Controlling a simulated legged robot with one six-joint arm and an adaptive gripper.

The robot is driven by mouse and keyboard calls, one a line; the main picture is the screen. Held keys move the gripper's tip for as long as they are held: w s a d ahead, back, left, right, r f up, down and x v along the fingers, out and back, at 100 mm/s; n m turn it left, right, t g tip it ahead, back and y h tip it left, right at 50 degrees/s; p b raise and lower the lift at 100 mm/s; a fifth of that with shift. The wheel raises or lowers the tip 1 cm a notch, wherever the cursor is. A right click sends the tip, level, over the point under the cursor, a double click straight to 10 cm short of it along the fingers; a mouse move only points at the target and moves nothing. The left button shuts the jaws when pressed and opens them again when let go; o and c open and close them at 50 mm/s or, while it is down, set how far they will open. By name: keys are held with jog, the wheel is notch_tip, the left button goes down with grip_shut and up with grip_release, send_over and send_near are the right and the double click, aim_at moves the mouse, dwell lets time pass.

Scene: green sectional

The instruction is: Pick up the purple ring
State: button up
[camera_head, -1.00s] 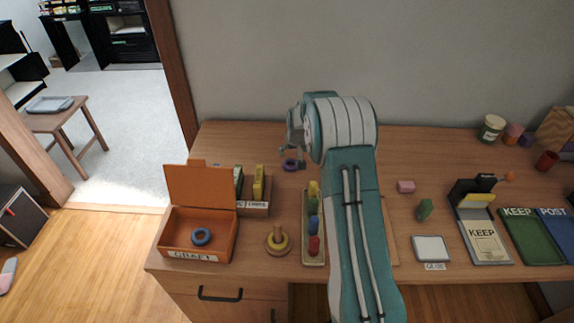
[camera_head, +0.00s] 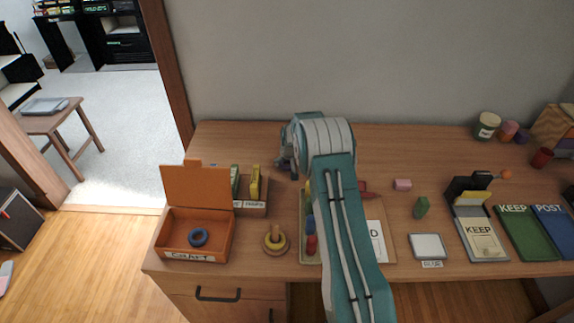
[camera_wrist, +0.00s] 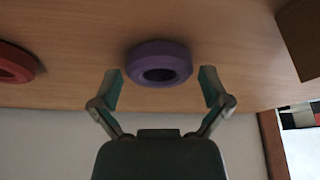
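The purple ring (camera_wrist: 158,64) lies flat on the wooden table, its hole visible in the wrist view. My gripper (camera_wrist: 160,88) is open and empty, with one finger on each side of the ring's near edge. The fingertips are just short of the ring, and I see no contact. In the head view my gripper (camera_head: 287,162) is low over the back left of the table and largely covers the ring there.
A red ring (camera_wrist: 14,64) lies to the left in the wrist view. The table behind my gripper is clear.

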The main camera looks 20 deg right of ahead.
jog(key=shift+c, duration=1.4)
jog(key=shift+r, duration=0.3)
notch_tip(320, 180, up, 2)
jog(key=shift+r, duration=0.15)
jog(key=s+a+r, duration=0.1)
jog(key=s+r, duration=0.2)
jog(key=s, duration=0.1)
jog(key=s+r, duration=0.3)
jog(key=s, duration=0.2)
jog(key=s+a+r, duration=0.1)
jog(key=s+r, duration=0.3)
jog(key=s, duration=0.1)
jog(key=shift+a, duration=0.3)
